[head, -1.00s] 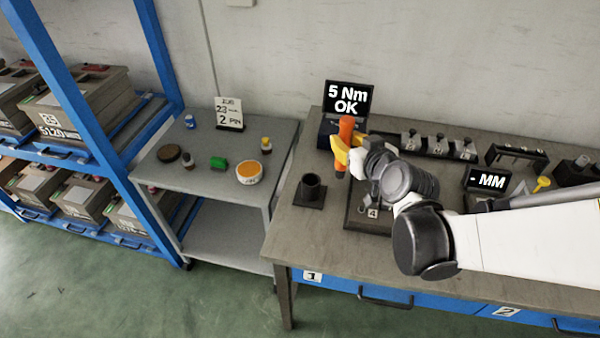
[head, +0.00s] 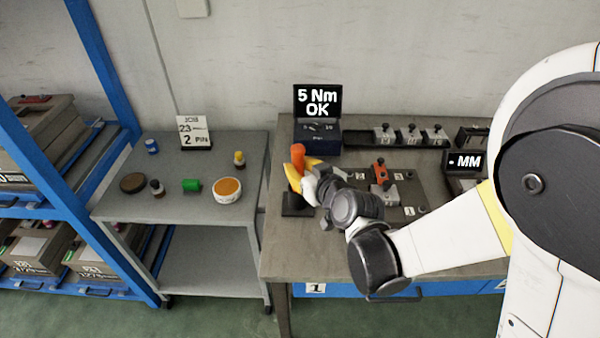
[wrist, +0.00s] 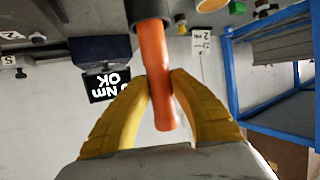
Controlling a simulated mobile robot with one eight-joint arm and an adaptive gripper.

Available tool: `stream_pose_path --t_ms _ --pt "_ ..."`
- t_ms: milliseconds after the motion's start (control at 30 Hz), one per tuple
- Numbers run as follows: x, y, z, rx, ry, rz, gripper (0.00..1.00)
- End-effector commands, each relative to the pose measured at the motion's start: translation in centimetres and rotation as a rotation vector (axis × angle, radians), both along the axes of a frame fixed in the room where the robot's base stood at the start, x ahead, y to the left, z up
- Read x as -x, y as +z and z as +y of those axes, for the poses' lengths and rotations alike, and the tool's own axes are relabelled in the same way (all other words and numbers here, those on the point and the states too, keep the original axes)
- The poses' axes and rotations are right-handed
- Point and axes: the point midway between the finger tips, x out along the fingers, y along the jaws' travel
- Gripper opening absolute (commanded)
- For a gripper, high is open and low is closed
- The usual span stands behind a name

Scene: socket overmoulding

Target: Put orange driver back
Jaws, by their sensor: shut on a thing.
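The orange driver (head: 298,158) stands about upright over the black cup-shaped holder (head: 297,208) at the bench's left end. My gripper (head: 299,173) has its yellow fingers shut on the driver. In the wrist view, which is upside down, the driver (wrist: 157,65) runs between both fingers of my gripper (wrist: 161,88). Its far end meets the dark round mouth of the holder (wrist: 147,14). It looks at least partly inside; how deep it sits is hidden.
Behind the holder is a display reading "5 Nm OK" (head: 318,102). To the right is a dark fixture plate (head: 425,185) with an orange-topped part (head: 380,172). A grey cart (head: 160,208) with small items stands left, across a narrow gap.

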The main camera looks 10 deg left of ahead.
Motion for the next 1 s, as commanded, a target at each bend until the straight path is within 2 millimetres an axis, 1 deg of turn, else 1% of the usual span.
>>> stream_pose_path --t_ms 33,100,300,467,500,533,833,933,1000 --pt "0.0 -1.2 0.0 -0.001 0.0 -0.001 0.0" --pt "0.0 -1.6 0.0 0.0 -0.001 -0.001 0.0" --pt "0.0 -1.4 0.0 -0.001 0.0 -0.001 0.0" --pt "0.0 -1.9 0.0 -0.001 0.0 -0.001 0.0" --pt "0.0 -1.8 0.0 0.0 0.0 0.0 0.34" --pt "0.0 -1.8 0.0 0.0 0.0 0.0 0.44" --pt "0.0 -1.7 0.0 0.0 0.0 0.0 0.44" --pt "0.0 -1.2 0.0 0.0 0.0 0.0 0.44" --pt "0.8 -0.8 -0.7 0.001 -0.001 -0.001 0.44"
